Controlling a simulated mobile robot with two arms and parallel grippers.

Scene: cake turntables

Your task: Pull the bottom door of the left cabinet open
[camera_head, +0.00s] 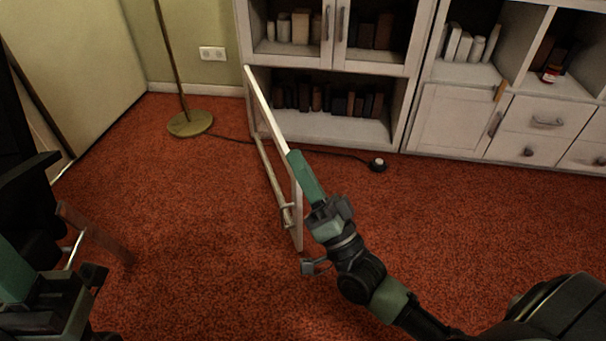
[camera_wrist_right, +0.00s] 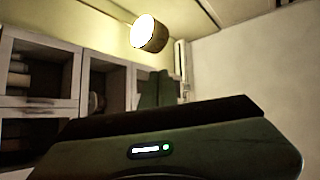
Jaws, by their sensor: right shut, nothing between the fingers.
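The left cabinet (camera_head: 395,75) stands against the back wall. Its bottom door (camera_head: 268,120) is swung far out into the room from its left edge, so the lower shelf with dark books is exposed. The door's handle (camera_head: 287,215) is near its free end. My right gripper (camera_head: 293,158) is shut and empty, its green fingers overlapping the door's top edge; I cannot tell whether they touch it. In the right wrist view its green fingers (camera_wrist_right: 156,88) point up past the dark gripper body. My left gripper (camera_head: 40,295) is at the lower left, partly cut off, its jaws unclear.
A floor lamp base (camera_head: 190,123) stands left of the door, with a cable running to a small round switch (camera_head: 377,165) on the red carpet. A second cabinet (camera_head: 455,117) with drawers adjoins on the right. The carpet right of the door is free beyond my arm.

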